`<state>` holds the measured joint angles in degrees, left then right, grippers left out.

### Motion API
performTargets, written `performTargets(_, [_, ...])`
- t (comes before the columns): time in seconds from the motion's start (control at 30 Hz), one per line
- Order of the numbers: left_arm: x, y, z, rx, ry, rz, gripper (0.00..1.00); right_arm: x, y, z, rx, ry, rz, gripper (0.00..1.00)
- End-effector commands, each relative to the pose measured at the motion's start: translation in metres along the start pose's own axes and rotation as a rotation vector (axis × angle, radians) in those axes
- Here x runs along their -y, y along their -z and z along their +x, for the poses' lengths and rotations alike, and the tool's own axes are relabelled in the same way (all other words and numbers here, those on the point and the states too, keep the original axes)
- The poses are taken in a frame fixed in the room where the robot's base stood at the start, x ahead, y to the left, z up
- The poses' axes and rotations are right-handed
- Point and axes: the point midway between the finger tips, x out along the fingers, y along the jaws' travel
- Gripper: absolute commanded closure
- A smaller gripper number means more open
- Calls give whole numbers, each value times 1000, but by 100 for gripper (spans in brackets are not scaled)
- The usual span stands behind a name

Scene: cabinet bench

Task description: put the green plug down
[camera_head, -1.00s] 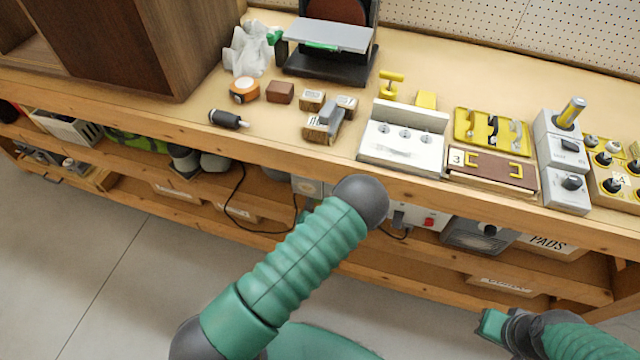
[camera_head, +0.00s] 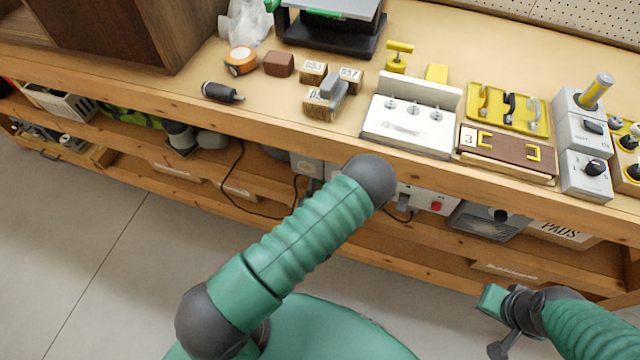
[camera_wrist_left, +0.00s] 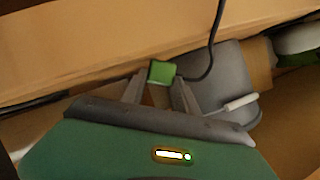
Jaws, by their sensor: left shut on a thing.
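The green plug (camera_wrist_left: 162,72) is a small green block between the fingertips of my left gripper (camera_wrist_left: 160,84) in the left wrist view. The gripper is shut on it. The plug shows against a wooden edge, with a dark cable close to its right; I cannot tell whether it touches anything. In the head view my left arm reaches over the front of the bench, and the plug and left fingertips cannot be made out. My right arm shows at the lower right, its gripper's jaws unclear.
The bench top (camera_head: 420,65) carries an orange tape roll (camera_head: 240,61), a dark screwdriver (camera_head: 221,92), small blocks, a white panel with several knobs (camera_head: 410,124) and a yellow tray (camera_head: 508,108). Shelves below hold boxes and cables.

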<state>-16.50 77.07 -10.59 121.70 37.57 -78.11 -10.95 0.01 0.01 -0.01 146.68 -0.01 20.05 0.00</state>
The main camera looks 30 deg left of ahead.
Motion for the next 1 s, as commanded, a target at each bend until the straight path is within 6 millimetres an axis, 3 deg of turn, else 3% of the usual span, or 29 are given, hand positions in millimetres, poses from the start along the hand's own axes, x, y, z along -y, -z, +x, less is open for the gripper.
performTargets(0.03, [-1, -2, 1, -1, 1, 0, 100, 0, 0, 2, 0, 0, 0, 100])
performTargets(0.07, [0, -1, 1, 0, 1, 0, 62, 0, 0, 1, 0, 0, 0, 100])
performTargets(0.2, [0, -1, 0, 0, 1, 0, 43, 0, 0, 1, 0, 0, 0, 100])
performTargets(0.5, [0, 0, 0, 0, 0, 0, 42, 0, 0, 0, 0, 0, 0, 100])
performTargets(0.63, [8, 13, -5, -1, 1, -1, 42, 0, 3, -12, 0, 0, 0, 100])
performTargets(1.0, [6, 11, -98, 1, -4, 3, 42, 0, 9, -37, 0, 0, 0, 100])
